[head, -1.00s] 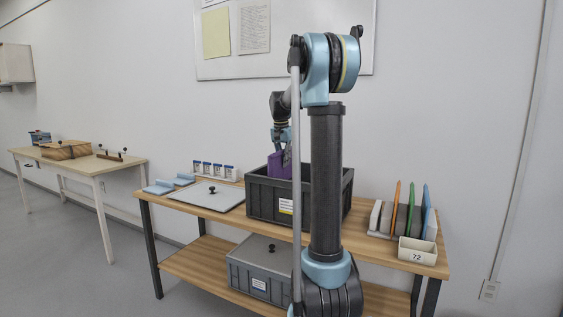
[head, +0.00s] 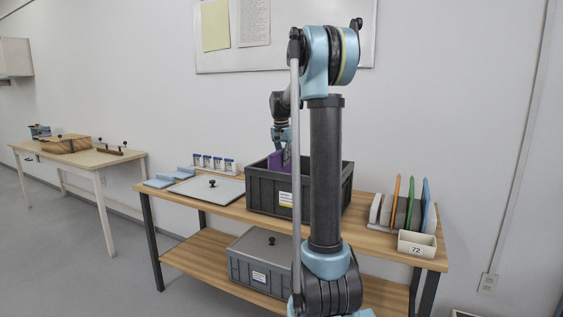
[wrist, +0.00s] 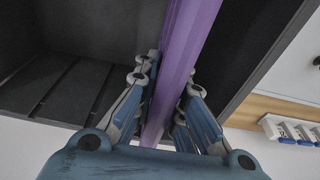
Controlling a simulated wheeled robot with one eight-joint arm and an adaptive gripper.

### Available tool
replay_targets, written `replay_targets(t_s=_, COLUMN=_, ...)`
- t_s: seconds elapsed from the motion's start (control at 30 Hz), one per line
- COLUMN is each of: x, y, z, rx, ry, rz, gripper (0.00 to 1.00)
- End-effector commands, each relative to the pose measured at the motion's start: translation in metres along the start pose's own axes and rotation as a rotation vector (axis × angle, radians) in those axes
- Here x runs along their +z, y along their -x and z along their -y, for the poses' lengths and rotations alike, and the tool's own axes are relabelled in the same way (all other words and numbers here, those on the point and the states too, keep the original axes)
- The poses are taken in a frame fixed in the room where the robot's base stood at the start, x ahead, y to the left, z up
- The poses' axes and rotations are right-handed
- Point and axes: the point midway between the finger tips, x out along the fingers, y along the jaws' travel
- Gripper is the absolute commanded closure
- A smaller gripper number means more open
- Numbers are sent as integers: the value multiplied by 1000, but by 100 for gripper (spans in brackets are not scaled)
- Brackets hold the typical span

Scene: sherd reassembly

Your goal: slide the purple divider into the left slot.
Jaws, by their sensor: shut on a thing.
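The purple divider (head: 274,163) stands in the mouth of the dark grey crate (head: 262,201), its upper part showing above the rim. My gripper (head: 284,152) is over the crate, shut on the divider. In the wrist view, the divider (wrist: 182,45) runs as a long purple band between the fingers of my gripper (wrist: 166,82). The crate's dark inside (wrist: 60,45) shows left of it, with thin parallel lines on one surface. The divider's lower edge is hidden, and I cannot tell whether it sits in a slot.
The crate stands on a wooden table (head: 224,209). A grey lid (head: 207,189) lies to its left, with small labelled holders (head: 215,162) behind. A rack with coloured panels (head: 409,205) and a small bin (head: 416,243) are on the right. My arm hides part of the crate.

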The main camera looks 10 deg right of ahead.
Motion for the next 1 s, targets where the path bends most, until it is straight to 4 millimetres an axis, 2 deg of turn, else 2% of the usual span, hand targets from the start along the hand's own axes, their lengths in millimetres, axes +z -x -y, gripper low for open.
replay_targets(t_s=0.27, x=0, y=-2, z=0, rx=0, ry=0, rz=0, gripper=100)
replay_targets(t_s=1.0, x=4, y=-25, z=0, rx=0, ry=0, rz=0, gripper=100)
